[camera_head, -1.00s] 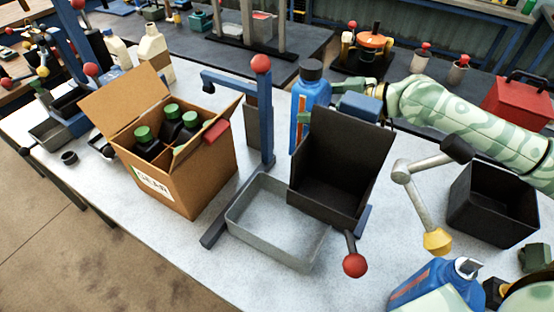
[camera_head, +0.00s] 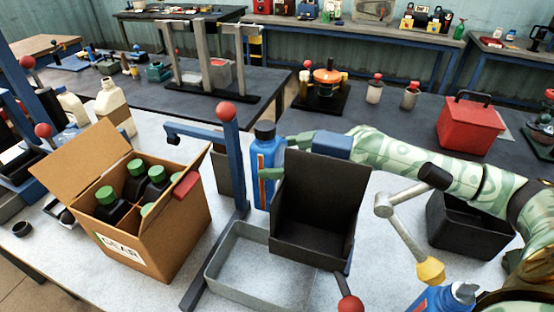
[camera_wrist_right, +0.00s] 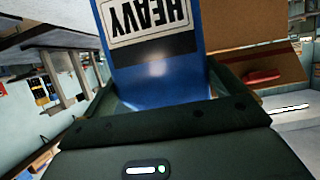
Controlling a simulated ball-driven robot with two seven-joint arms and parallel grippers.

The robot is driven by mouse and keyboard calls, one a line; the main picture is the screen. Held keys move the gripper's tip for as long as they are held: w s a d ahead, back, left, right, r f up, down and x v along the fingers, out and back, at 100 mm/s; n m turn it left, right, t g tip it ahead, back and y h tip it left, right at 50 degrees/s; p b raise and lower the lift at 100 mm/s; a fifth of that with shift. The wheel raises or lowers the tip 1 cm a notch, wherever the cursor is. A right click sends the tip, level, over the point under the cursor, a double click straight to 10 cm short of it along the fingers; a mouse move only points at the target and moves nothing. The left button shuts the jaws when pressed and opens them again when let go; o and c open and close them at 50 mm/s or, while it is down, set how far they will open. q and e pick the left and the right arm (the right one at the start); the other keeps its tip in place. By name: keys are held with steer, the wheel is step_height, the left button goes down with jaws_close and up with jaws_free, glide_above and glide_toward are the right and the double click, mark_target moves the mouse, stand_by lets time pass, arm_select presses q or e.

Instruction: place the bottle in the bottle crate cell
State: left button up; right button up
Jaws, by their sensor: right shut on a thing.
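A blue bottle (camera_head: 262,170) with a dark cap stands upright behind the blue post and a black open-fronted bin. My right gripper (camera_head: 287,155) is shut on it from the right side; the black bin partly hides the jaws. In the right wrist view, the blue bottle (camera_wrist_right: 160,75) with a "HEAVY" label sits between the jaws. A cardboard box (camera_head: 178,225) at left holds several dark bottles with green caps (camera_head: 136,167). My left gripper is not in view.
The black bin (camera_head: 315,205) and blue post (camera_head: 237,165) stand between the held bottle and the front. A grey tray (camera_head: 225,285) lies in front.

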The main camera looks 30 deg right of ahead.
steer(key=shift+f+b, duration=0.5)
steer(key=shift+f, duration=1.9)
steer(key=shift+f, duration=0.2)
steer(key=o, duration=1.4)
